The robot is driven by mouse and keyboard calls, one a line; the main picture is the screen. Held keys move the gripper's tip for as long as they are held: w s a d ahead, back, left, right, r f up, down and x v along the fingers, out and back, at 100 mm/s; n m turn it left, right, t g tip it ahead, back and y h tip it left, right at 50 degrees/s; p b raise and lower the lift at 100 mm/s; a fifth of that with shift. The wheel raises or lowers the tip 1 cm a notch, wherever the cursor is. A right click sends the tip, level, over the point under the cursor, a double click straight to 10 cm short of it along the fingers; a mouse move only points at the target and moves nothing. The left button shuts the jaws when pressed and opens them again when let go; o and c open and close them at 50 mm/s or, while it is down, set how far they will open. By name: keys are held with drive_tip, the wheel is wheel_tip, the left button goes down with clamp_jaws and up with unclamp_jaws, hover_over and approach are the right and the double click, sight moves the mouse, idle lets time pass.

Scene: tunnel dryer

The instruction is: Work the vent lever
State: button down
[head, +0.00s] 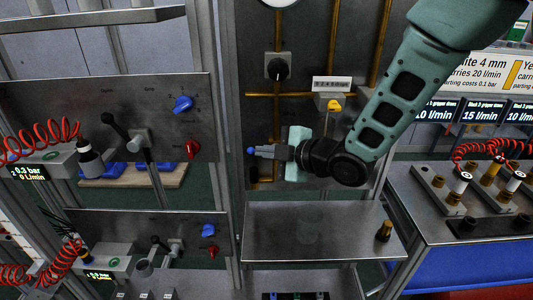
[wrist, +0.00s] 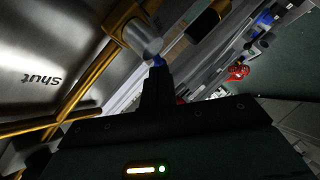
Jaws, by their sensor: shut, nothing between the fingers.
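No part is clearly labelled as the vent lever. A lever with a black handle (head: 115,126) stands tilted on the upper left panel, and a smaller similar one (head: 159,243) is on the lower left panel. My gripper (head: 258,151) is shut and empty, its fingers pointing left in front of the back panel. A small blue tip shows at the finger ends in both views; I cannot tell whether it belongs to the fingers. In the wrist view a silver cylinder (wrist: 144,40) on yellow piping is close to the fingertips (wrist: 158,68). The word "shut" (wrist: 42,80) shows upside down on the metal.
The upper left panel carries a blue knob (head: 182,104) and a red knob (head: 192,148). A black dial (head: 278,69) is on the back panel, with yellow pipes around it. A metal shelf (head: 345,240) is below my gripper. A side bench (head: 480,232) with fittings stands right.

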drive_tip(key=b, duration=0.2)
drive_tip(key=shift+w+f+b, duration=0.25)
drive_tip(key=shift+f+b, duration=0.1)
drive_tip(key=shift+f, duration=0.05)
drive_tip(key=shift+d+r, duration=0.1)
drive_tip(key=shift+r, duration=0.1)
drive_tip(key=shift+w+r+p, duration=0.2)
drive_tip(key=shift+r+p, duration=0.25)
drive_tip(key=shift+r, duration=0.3)
